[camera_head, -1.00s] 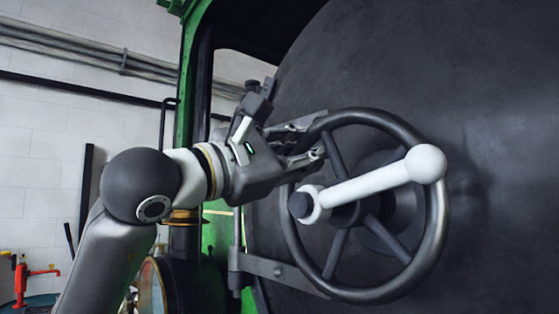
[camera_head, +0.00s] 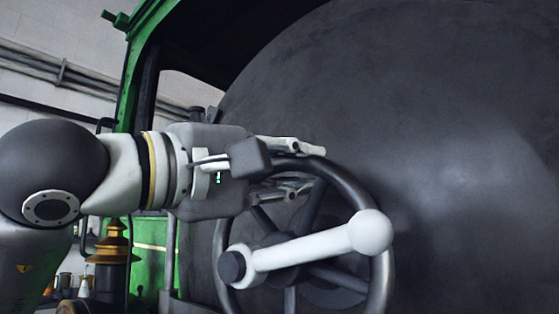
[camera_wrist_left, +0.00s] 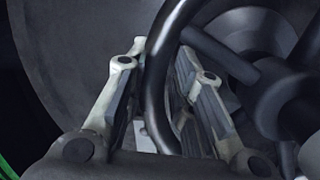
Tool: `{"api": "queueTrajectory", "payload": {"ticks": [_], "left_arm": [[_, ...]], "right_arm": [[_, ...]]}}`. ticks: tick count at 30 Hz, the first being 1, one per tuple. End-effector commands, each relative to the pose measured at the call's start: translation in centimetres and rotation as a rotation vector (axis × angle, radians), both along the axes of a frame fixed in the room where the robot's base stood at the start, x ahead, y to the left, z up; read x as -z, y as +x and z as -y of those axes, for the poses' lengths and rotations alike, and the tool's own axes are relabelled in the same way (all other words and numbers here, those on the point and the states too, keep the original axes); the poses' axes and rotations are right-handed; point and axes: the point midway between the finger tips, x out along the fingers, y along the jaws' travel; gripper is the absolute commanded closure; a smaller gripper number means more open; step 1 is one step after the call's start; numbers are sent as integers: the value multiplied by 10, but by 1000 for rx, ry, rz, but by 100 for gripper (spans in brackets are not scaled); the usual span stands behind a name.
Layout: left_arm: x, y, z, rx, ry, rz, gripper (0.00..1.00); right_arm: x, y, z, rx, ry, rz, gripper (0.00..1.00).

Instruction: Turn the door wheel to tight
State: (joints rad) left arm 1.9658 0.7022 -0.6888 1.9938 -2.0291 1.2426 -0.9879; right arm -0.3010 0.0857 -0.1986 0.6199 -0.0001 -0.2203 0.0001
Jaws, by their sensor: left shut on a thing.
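The door wheel is a dark round handwheel (camera_head: 380,275) on the front of a big dark round door (camera_head: 440,130). A pale handle with a white ball end (camera_head: 370,232) crosses in front of its hub. My left gripper (camera_head: 304,168) reaches in from the left and is shut on the wheel's rim near its top. In the left wrist view the dark rim (camera_wrist_left: 157,85) runs between the two fingers of the gripper (camera_wrist_left: 166,69). Part of the rim is hidden behind the fingers. My right gripper is out of view.
A green cab frame (camera_head: 135,75) stands left of the door. A brass-coloured fitting (camera_head: 112,245) sits low at the left behind my arm. Pipes run along the pale wall (camera_head: 60,72). The door's face right of the wheel is clear.

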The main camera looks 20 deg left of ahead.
Motion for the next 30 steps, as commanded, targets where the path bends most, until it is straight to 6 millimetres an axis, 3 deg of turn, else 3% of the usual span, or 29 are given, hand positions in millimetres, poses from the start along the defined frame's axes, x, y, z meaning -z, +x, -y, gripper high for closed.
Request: {"api": "queueTrajectory", "payload": {"ticks": [9, 23, 24, 26, 30], "left_arm": [[-3, -4, 7, -4, 85, 48, 100], [-5, -6, 7, -4, 95, 59, 100], [-5, -6, 7, -4, 95, 59, 74], [-5, -6, 7, -4, 94, 58, 67], [-4, -5, 8, -4, 94, 54, 67]], "right_arm": [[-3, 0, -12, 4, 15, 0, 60], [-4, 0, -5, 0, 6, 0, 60], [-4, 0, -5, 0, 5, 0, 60], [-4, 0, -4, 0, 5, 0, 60], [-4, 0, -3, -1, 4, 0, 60]]}}
